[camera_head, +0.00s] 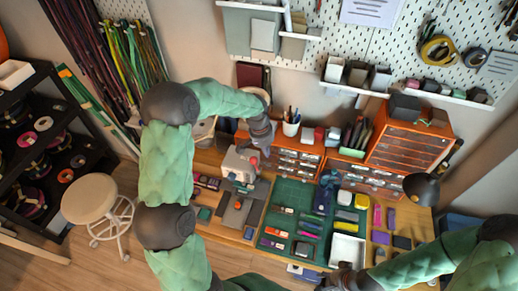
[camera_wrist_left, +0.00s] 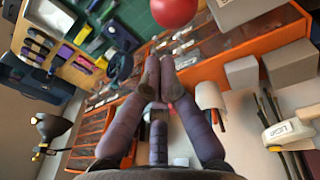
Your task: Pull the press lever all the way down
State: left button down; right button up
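The press (camera_head: 240,163) is a pale grey machine on the left part of the bench in the head view. A red ball (camera_wrist_left: 174,11), which looks like the lever's knob, shows at the top edge of the wrist view, beyond my fingertips and apart from them. My left gripper (camera_head: 264,146) hangs just above and to the right of the press. In the wrist view its fingers (camera_wrist_left: 159,66) come together at the tips with nothing visible between them. The lever's shaft is not clear. My right gripper (camera_head: 340,280) is at the bottom edge by the white tray, its fingers unclear.
Orange drawer units (camera_head: 300,160) stand behind the press, with a white pen cup (camera_head: 291,128) close to my left gripper. A green mat (camera_head: 286,193) with several small items lies to the right. A white tray (camera_head: 347,250) and a black lamp (camera_head: 421,188) are farther right.

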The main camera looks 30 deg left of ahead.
pick_arm(q)
jog(key=w+a+r+y, duration=0.1)
jog(key=a+r, duration=0.3)
jog(key=r, duration=0.4)
jog(key=shift+w, duration=0.4)
jog(key=shift+d+f, duration=0.1)
notch_tip(320, 180, down, 10)
jog(key=w+p, duration=0.1)
jog(key=p, duration=0.1)
jog(key=s, duration=0.1)
jog(key=s+r, duration=0.1)
jog(key=s, duration=0.1)
jog(key=shift+s+d+p, duration=0.2)
jog(key=shift+s+p, duration=0.1)
jog(key=shift+p, duration=0.05)
jog(key=shift+f, duration=0.1)
